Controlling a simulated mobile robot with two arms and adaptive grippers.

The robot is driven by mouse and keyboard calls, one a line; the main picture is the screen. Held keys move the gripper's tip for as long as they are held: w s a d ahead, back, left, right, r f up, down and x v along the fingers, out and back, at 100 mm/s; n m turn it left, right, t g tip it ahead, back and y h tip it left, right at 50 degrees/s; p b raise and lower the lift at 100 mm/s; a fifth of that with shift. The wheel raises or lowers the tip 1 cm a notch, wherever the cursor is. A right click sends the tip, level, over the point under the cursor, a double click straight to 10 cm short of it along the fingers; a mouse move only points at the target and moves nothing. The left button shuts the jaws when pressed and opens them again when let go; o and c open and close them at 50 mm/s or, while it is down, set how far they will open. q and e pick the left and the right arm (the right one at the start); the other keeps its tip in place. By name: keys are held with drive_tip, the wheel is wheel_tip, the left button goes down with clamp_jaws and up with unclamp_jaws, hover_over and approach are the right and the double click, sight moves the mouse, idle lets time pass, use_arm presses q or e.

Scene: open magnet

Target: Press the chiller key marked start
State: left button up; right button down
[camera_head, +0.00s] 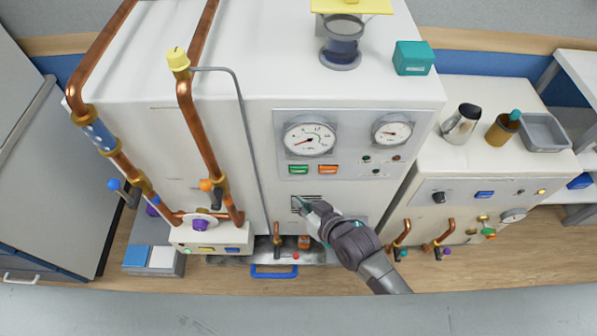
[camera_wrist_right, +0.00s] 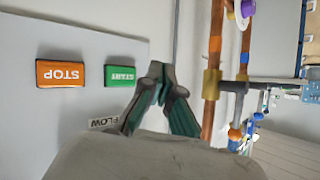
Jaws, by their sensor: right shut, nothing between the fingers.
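The chiller is the large white cabinet (camera_head: 250,75) with a grey panel carrying two dials. Its green start key (camera_head: 299,170) sits under the left dial, and the orange stop key (camera_head: 328,170) is just to its right. In the right wrist view the green START key (camera_wrist_right: 121,76) and the orange STOP key (camera_wrist_right: 61,74) appear upside down. My right gripper (camera_head: 300,203) is shut and empty, below the start key in the head view. In the wrist view its fingertips (camera_wrist_right: 158,76) appear beside the START key; the gap to the panel is unclear. My left gripper is out of view.
Copper pipes (camera_head: 190,115) with valves run down the cabinet's left front, beside a grey cable (camera_head: 241,110). A second white unit (camera_head: 487,165) with a knob and blue key stands to the right. A blue-handled tray (camera_head: 272,273) is below.

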sight(294, 173)
drive_tip(key=w+b, duration=0.2)
drive_tip(key=w, duration=0.4)
drive_tip(key=shift+w, duration=0.2)
idle(1.3)
drive_tip(key=shift+w, duration=0.3)
drive_tip(key=shift+w, duration=0.45)
idle(0.6)
drive_tip(key=shift+s+p, duration=0.6)
drive_tip(key=shift+s, duration=0.3)
